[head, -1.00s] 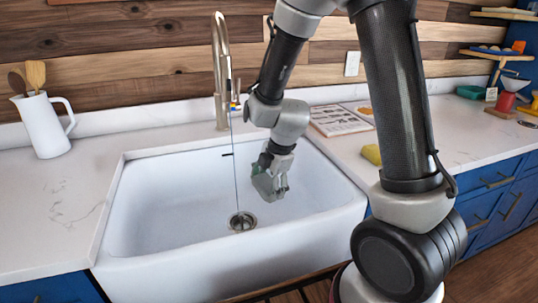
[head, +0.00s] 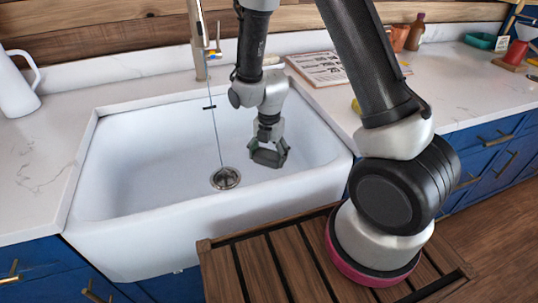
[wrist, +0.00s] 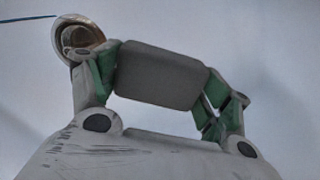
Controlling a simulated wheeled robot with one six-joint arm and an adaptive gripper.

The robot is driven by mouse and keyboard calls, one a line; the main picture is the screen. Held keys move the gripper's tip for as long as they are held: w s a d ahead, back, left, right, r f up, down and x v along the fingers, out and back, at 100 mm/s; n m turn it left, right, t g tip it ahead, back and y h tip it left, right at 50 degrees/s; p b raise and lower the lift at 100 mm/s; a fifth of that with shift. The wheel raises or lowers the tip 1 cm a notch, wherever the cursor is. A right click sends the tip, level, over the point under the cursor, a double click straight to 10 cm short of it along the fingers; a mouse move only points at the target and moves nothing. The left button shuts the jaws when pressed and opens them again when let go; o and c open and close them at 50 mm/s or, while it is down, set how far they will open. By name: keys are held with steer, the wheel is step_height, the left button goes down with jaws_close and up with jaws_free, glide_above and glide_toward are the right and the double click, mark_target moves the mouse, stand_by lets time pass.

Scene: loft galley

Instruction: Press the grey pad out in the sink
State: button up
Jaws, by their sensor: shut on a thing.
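The grey pad (wrist: 160,76) is a dark, rounded block held between the two fingers of my gripper (head: 268,157) in the head view. The gripper is shut on it, with a finger at each end of the pad in the wrist view. Gripper and pad are inside the white sink (head: 130,135), right of the drain (head: 225,178). The drain also shows at the upper left of the wrist view (wrist: 78,36). I cannot tell whether the pad touches the sink floor. A thin line of water runs from the faucet (head: 197,40) to the drain.
A white jug (head: 15,88) stands on the counter at left. A printed sheet (head: 318,67) lies behind the sink at right. A wooden slatted surface (head: 270,262) is in front of the sink. The sink's left side is clear.

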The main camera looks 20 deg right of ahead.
steer(key=shift+f, duration=4.4)
steer(key=shift+f, duration=0.65)
steer(key=shift+r, duration=0.1)
steer(key=shift+r, duration=4.95)
steer(key=shift+f, duration=0.15)
steer(key=shift+f, duration=4.3)
